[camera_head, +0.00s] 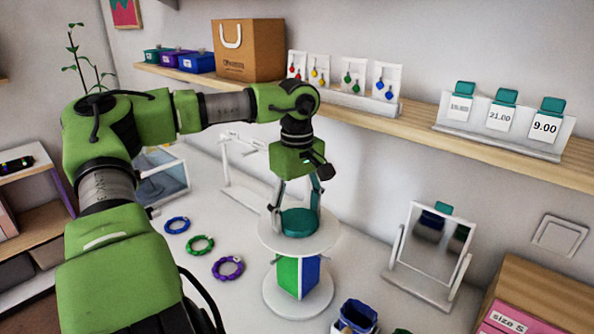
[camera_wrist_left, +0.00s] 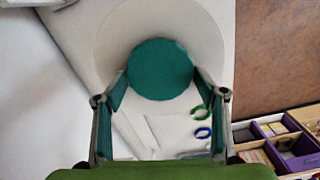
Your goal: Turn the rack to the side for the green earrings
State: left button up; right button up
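The rack is a small turning stand with a white upper disc (camera_head: 330,240), a teal round knob (camera_head: 299,222) on top and a white base disc (camera_head: 299,300). Between the discs, a green panel (camera_head: 287,274) and a blue panel (camera_head: 311,274) face out, with an edge between them. My left gripper (camera_head: 297,205) points down over the knob, one finger on each side. In the left wrist view the knob (camera_wrist_left: 160,69) sits between the fingertips (camera_wrist_left: 160,76), with a slight gap showing. The green earrings (camera_head: 351,83) hang on a card on the shelf. My right gripper is out of view.
A wooden shelf (camera_head: 420,124) carries a paper bag (camera_head: 249,55), earring cards and price tags. Blue (camera_head: 177,225), green (camera_head: 200,245) and purple (camera_head: 228,268) bracelets lie left of the rack. A tilted mirror (camera_head: 430,255) stands at right, a blue cup (camera_head: 357,317) in front.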

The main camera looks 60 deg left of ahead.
pick_arm(q)
jog(key=shift+o, duration=0.5)
notch_tip(320, 180, up, 12)
dwell(0.3)
jog(key=shift+r, duration=0.15)
dwell(0.4)
